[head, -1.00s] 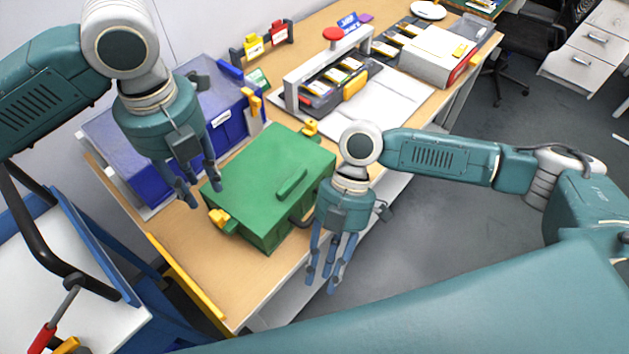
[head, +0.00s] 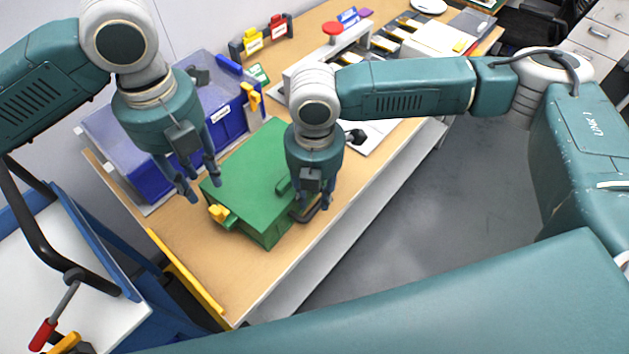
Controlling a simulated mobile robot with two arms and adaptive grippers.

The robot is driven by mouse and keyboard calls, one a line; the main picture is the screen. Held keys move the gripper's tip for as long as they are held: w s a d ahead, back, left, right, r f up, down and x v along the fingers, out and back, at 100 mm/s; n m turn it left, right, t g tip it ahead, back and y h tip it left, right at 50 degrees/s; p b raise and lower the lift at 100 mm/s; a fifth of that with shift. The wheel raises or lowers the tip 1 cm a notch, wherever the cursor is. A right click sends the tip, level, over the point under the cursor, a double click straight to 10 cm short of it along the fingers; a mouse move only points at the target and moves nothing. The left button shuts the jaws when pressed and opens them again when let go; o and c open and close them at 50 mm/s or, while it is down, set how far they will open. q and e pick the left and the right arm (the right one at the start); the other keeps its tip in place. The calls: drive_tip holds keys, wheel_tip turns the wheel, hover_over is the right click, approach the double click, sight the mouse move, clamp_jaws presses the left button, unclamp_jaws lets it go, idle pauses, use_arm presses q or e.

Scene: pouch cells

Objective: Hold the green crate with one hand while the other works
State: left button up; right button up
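The green crate (head: 247,178) stands on the wooden table with its lid on. The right arm hides the crate's far right corner.
A blue bin (head: 150,170) stands left of the crate. A press with a red knob (head: 332,28) stands behind, partly hidden by my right arm. The table's (head: 195,253) near left end is bare. A blue cart (head: 85,255) is at the left.

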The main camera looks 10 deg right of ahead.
sight(314, 206)
drive_tip(key=shift+f, duration=2.45)
clamp_jaws()
use_arm(q)
clamp_jaws()
drive_tip(key=shift+d, duration=0.1)
